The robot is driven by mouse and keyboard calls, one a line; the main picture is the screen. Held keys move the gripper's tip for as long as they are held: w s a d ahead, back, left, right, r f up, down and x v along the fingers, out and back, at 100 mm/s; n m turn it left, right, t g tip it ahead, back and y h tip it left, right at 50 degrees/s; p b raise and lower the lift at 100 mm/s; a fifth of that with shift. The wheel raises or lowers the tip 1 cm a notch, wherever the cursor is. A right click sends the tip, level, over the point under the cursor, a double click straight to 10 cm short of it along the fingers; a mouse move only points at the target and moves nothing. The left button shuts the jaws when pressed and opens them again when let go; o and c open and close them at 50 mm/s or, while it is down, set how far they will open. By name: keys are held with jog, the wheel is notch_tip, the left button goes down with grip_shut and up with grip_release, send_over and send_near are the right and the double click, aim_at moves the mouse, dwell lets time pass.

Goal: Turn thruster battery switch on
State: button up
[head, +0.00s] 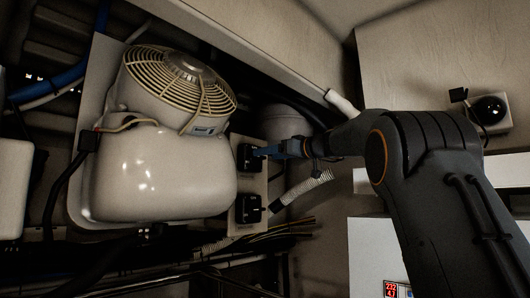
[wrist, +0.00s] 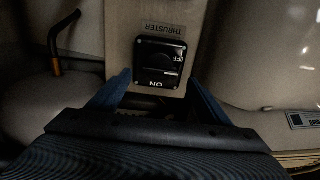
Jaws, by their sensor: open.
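The thruster battery switch (wrist: 160,63) is a black square switch on a pale panel, centred in the upper wrist view. Its THRUSTER label appears upside down above it, with OFF and ON markings on its face. The knob's exact angle is too dark to tell. In the head view, the upper black switch (head: 246,158) is the one my gripper (head: 262,152) faces. In the wrist view, the blue fingers of my gripper (wrist: 160,78) are open, one to each side of the switch's lower part, with nothing between them. Whether they touch it cannot be told.
A second black switch (head: 249,208) sits below on the same pale panel (head: 250,183). A large pale unit with a fan grille (head: 180,75) stands close left. A ribbed hose (head: 305,186) and several cables (head: 285,232) run nearby on the right and below.

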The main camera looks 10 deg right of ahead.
jog(key=p+x, duration=0.1)
jog(key=x, duration=0.2)
jog(key=c, duration=1)
jog(key=shift+c, duration=0.2)
